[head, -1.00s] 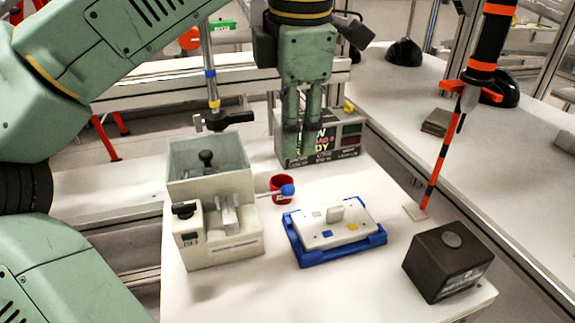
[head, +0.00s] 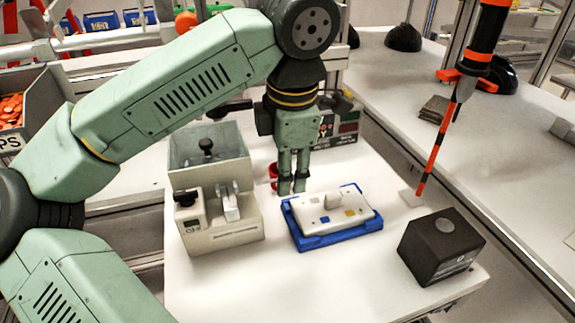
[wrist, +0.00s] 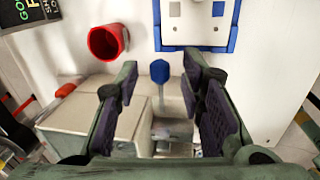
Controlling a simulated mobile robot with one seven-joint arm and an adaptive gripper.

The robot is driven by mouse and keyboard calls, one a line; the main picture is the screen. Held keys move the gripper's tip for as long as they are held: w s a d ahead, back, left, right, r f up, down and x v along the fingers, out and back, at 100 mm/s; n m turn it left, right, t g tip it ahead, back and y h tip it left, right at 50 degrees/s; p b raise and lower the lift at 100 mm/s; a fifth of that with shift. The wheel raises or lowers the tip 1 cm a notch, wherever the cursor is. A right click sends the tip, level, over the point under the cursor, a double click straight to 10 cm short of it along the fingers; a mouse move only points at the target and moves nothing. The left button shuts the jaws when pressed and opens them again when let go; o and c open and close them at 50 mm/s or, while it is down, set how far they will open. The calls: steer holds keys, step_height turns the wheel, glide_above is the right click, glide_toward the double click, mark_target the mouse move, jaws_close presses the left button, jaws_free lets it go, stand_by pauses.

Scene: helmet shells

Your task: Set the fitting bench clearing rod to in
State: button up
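A rod with a blue knob (wrist: 160,70) sticks out from the side of the beige bench unit (wrist: 95,125) in the wrist view. I take it for the clearing rod. The beige unit (head: 228,235) stands on the left of the white table in the head view. My gripper (head: 292,190) points down just right of it, hiding the blue knob there. In the wrist view my gripper (wrist: 163,85) is open, its dark pads apart, with the knob seen in the gap between them. Contact is not visible, and I cannot tell the depth between knob and pads.
A red cup (wrist: 106,41) stands close by, partly hidden by my fingers in the head view. A white plate in a blue tray (head: 325,239) lies right of my gripper. A dark box (head: 440,247) stands at the front right; a display box (head: 345,128) is behind.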

jaws_close()
stand_by(0.3)
stand_by(0.5)
